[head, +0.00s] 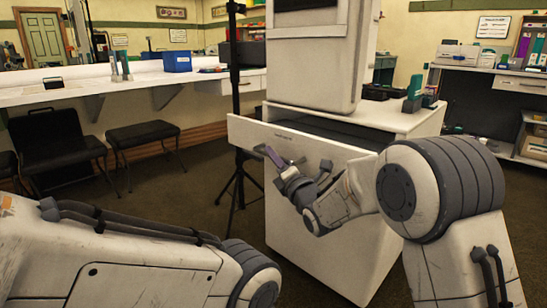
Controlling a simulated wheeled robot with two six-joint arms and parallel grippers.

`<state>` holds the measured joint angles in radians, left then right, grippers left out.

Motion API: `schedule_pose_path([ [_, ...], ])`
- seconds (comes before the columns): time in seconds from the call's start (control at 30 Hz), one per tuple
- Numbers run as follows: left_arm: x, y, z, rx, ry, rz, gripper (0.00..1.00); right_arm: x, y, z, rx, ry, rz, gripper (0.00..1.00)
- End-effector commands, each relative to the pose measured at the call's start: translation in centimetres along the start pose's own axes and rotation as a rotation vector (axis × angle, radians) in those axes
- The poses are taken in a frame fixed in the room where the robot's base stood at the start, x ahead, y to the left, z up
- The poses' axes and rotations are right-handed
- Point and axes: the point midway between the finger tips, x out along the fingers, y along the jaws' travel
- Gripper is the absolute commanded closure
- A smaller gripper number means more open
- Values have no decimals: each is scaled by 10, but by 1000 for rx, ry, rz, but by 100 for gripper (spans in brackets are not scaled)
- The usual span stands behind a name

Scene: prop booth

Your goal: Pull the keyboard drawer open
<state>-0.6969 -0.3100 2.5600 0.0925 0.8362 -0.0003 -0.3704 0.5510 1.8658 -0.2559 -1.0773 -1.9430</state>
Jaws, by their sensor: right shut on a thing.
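The keyboard drawer (245,132) is a white panel-fronted drawer in the white cabinet (335,220) below the big pale console housing. Its front stands out from the cabinet, and a dark interior shows behind its top edge, so it is at least partly open. The fingers hide most of the handle. My left arm crosses the lower left, and its gripper is out of the frame.
A black stand (236,100) with tripod legs is close to the drawer's left end. A green-and-dark device (413,94) sits on the cabinet top. Dark stools (143,133) and a white counter (130,85) are at the left. Carpet in front of the stools is clear.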

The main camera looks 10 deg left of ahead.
Motion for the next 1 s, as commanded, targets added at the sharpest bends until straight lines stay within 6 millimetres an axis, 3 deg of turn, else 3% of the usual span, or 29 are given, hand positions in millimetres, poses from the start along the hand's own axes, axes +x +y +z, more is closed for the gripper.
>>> schedule_pose_path([
  [0.13, 7, 0, 0, 0, 0, 0, 50, -4, 4, -11, 1, 3, 1, 100],
  [0.4, 25, -2, 1, 0, 0, 0, 50, -20, 30, -47, 1, 4, 1, 100],
  [0.73, 24, -2, 1, 0, 0, 0, 50, -21, 34, -49, 0, 2, -3, 100],
  [0.77, 24, -2, 1, 0, 0, 0, 50, -21, 34, -49, 0, 2, -3, 80],
  [0.83, 24, -2, 1, 0, 0, 0, 50, -21, 34, -49, 0, 2, -2, 54],
  [1.0, 24, -2, 1, 0, 0, 0, 50, -21, 34, -48, 0, 1, -2, 54],
])
